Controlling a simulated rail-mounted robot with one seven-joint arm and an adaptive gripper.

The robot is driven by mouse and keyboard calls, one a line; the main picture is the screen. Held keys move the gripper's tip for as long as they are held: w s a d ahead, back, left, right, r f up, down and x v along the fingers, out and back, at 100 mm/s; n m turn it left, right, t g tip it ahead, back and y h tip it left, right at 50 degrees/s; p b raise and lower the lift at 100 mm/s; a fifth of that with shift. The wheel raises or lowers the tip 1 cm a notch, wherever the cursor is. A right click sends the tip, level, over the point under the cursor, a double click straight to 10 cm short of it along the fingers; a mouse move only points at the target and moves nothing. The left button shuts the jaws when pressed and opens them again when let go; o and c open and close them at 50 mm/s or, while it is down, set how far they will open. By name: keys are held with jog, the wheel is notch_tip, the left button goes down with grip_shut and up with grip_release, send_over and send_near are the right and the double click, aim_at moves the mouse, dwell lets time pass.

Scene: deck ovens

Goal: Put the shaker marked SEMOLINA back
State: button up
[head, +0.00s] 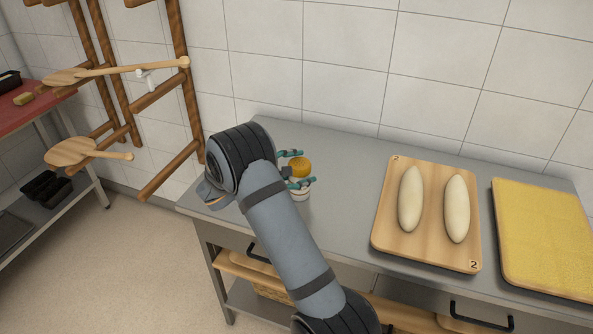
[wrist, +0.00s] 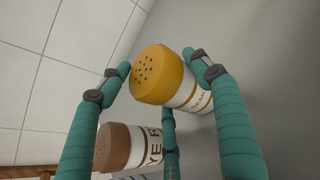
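The SEMOLINA shaker, with a yellow cap (head: 300,166) and a white body, stands upright at the left part of the grey worktop. In the wrist view its holed yellow cap (wrist: 162,75) and part of its lettering show between my fingers. My gripper (head: 297,169) has its teal fingers spread around the shaker. In the wrist view a gap shows between the left finger and the cap, and the right finger covers part of the label. A brown-capped shaker (wrist: 118,147), lettered RYE as far as I can read, stands beside it, partly behind a finger.
A wooden board (head: 430,252) with two pale dough loaves lies in the middle of the worktop (head: 345,165). A yellow-covered board (head: 545,235) lies at its right. My arm hides part of the worktop.

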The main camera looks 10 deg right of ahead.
jog(key=o, duration=0.4)
jog(key=shift+c, duration=0.2)
jog(key=shift+r, duration=0.3)
jog(key=shift+s+a, duration=0.2)
jog(key=shift+a, duration=0.15)
jog(key=v, duration=1.1)
jog(key=shift+b, duration=0.3)
jog(key=shift+s, duration=0.15)
